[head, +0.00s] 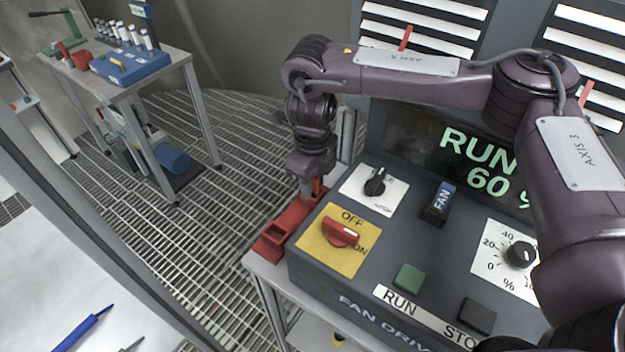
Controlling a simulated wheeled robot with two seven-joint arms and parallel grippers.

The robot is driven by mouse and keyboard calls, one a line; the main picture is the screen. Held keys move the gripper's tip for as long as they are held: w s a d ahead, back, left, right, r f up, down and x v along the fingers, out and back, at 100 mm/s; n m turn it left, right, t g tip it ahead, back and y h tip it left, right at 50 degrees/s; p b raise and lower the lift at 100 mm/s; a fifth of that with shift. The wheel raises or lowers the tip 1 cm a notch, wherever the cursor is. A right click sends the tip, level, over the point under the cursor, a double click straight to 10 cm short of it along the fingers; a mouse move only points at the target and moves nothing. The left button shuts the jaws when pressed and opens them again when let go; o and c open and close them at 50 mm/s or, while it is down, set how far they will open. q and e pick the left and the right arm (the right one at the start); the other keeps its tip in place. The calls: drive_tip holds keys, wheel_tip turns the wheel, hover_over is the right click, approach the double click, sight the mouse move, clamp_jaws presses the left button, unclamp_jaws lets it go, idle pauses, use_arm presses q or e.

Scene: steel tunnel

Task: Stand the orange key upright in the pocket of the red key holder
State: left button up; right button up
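The red key holder (272,245) sits on the left end of the bench, beside the grey control console. My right gripper (313,190) points down at the far end of the holder. A small piece of the orange key (318,186) shows between its fingers, which look shut on it. The key's lower end is hidden, so I cannot tell whether it is inside the pocket or just above it. My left gripper is not in view.
The console carries a red OFF/ON switch (341,232), a black selector knob (375,183), a blue FAN block (440,202) and a green button (409,277). My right arm passes over it. A table (150,82) with tools stands at the back left, across open grating floor.

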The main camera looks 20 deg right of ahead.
wheel_tip(320, 180, up, 12)
drive_tip(key=shift+r, duration=0.2)
idle(0.5)
